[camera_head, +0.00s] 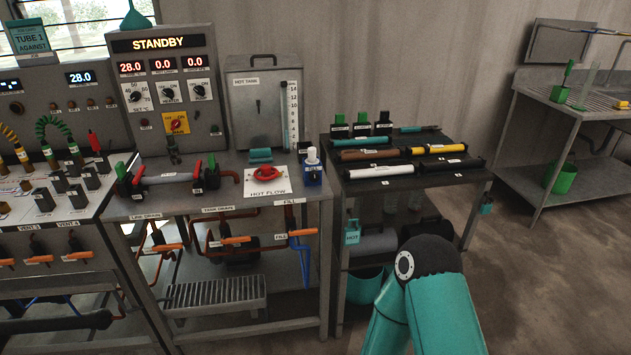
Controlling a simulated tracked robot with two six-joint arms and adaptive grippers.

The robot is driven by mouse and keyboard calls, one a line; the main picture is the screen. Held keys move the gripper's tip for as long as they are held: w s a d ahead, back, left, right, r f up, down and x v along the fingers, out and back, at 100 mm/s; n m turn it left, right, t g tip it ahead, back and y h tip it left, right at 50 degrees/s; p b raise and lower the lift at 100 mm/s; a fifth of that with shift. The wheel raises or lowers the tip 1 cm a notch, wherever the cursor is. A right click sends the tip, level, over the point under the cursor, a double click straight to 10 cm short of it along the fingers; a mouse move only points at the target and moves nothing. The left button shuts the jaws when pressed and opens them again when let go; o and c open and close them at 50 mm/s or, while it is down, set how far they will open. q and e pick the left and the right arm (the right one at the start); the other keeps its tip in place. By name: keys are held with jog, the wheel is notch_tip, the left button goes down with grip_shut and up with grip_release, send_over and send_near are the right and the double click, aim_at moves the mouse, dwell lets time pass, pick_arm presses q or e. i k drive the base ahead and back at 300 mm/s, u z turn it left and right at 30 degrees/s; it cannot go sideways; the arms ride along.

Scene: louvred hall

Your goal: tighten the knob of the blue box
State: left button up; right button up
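The blue box (313,175) is small and stands at the right end of the middle bench top, near its front right corner. A white knob (312,155) sits upright on top of it. How tightly the knob is turned cannot be told from here. Neither of my grippers shows in the head view. A bent teal arm of mine with a dark joint rises at the bottom right, below and to the right of the box, and its gripper end is out of sight. Nothing of mine touches the box.
A red handwheel (267,173) on a HOT FLOW plate (268,187) is left of the box. A grey tank (262,105) with a level scale stands behind. A dark rack table (409,176) with tubes is close on the right. Open floor lies further right.

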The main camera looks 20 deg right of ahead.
aim_at(314, 176)
jog(key=z, duration=0.05)
jog(key=i, duration=1)
jog(key=u, duration=0.05)
